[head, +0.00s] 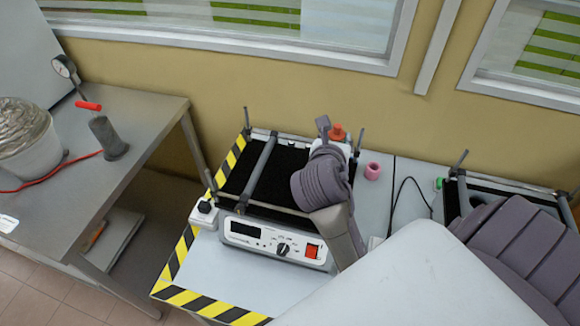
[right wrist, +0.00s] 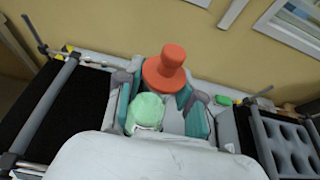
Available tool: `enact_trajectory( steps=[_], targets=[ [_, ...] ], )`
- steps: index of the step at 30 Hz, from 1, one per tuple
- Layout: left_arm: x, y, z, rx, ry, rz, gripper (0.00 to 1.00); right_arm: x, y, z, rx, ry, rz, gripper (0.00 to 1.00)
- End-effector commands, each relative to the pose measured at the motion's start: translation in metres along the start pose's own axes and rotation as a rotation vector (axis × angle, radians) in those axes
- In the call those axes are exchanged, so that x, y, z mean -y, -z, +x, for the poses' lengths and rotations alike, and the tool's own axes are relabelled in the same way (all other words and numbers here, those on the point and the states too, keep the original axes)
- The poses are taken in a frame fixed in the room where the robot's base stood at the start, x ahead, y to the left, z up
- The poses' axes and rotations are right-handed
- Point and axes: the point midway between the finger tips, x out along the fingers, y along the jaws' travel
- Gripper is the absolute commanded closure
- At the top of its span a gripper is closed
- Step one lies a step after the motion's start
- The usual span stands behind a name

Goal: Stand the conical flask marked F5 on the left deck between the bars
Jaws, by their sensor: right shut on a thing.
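The left deck (head: 238,176) is a black mat on the left shaker, with grey bars (head: 262,160) across it and upright posts at its corners. My right gripper (head: 334,145) is over the deck's right end, shut on a flask with an orange stopper (head: 337,132). In the right wrist view the stopper (right wrist: 170,68) shows between the teal finger pads, with a pale green rounded part (right wrist: 146,112) nearer the camera. My gripper hides most of the flask in the head view, and no F5 mark is readable. My left gripper is not in view.
The shaker's front panel (head: 275,240) has a dial and a red switch. A pink ring (head: 373,171) lies on the counter right of the deck. A second shaker (head: 450,190) stands further right, partly hidden by my arm. A steel table (head: 130,120) stands at left.

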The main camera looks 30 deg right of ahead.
Motion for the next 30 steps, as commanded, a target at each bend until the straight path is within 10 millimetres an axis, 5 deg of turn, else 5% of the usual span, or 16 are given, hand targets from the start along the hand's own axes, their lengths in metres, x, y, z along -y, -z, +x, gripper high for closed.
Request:
enact_trajectory(
  steps=[9, 15, 30],
  targets=[
    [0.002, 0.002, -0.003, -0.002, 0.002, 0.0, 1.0, -0.07, 0.031, 0.031, 0.001, -0.005, -0.001, 1.0],
    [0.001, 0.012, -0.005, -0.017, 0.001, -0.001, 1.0, -0.1, 0.045, 0.045, 0.003, -0.005, 0.0, 1.0],
    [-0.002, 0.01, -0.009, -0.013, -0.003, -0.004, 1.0, -0.106, 0.086, 0.063, 0.003, -0.007, -0.001, 1.0]
  ],
)
